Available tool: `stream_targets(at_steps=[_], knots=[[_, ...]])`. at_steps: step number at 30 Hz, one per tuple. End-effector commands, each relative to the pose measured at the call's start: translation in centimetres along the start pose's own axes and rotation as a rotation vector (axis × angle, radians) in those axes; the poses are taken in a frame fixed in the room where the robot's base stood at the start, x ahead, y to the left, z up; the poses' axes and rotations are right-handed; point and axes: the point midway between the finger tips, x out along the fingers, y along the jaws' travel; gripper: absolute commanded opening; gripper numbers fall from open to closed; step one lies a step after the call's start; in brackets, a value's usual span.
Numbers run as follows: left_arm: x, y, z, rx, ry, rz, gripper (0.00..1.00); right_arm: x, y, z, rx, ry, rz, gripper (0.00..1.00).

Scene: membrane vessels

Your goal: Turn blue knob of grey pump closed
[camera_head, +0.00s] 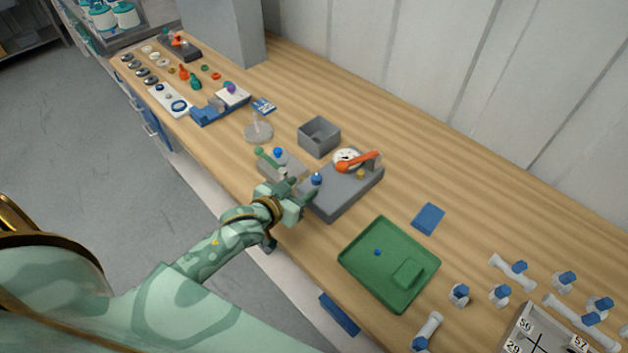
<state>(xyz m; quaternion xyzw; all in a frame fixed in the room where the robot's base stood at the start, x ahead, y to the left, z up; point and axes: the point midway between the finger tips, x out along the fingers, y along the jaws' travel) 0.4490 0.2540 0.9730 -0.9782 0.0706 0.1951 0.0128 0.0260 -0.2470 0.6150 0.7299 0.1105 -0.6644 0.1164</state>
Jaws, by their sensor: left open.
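The grey pump (345,195) stands near the front middle of the bench, with a white round dial (345,157) and an orange lever (367,161) on top. Its blue knob (316,178) is at the pump's left side. My left gripper (306,190) is open, right beside the blue knob. I cannot tell whether its fingers touch the knob or are around it; the fingers hide part of the pump's left edge. The knob's turning angle is too small to read. My right gripper is not in view.
A smaller grey block (288,168) with a green ball and a blue ball is close by my left gripper. A grey open box (319,136) stands behind. A green tray (362,284) lies to the right, near a blue pad (428,219).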

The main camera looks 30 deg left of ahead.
Motion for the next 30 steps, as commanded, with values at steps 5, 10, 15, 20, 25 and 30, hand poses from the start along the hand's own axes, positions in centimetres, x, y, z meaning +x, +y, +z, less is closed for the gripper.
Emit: stream_targets(at_steps=[5, 10, 15, 20, 25, 30], knots=[[4.0, -0.1, 0.1, 0.001, 0.001, 0.000, 0.49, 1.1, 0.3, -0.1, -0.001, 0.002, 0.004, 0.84], [6.1, 0.0, 0.1, 0.001, -0.001, 0.000, 0.49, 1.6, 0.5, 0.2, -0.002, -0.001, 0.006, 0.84], [6.8, 0.0, 0.1, 0.002, -0.001, 0.000, 0.49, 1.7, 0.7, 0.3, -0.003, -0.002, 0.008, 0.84], [6.8, 0.0, 0.0, 0.002, -0.001, 0.000, 0.49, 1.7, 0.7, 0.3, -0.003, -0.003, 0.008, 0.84], [6.8, 0.0, 0.0, 0.003, -0.001, 0.000, 0.15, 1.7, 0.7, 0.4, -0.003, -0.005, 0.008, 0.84], [6.7, 0.0, 0.0, 0.003, -0.001, 0.001, 0.04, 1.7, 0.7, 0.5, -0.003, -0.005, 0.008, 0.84]])
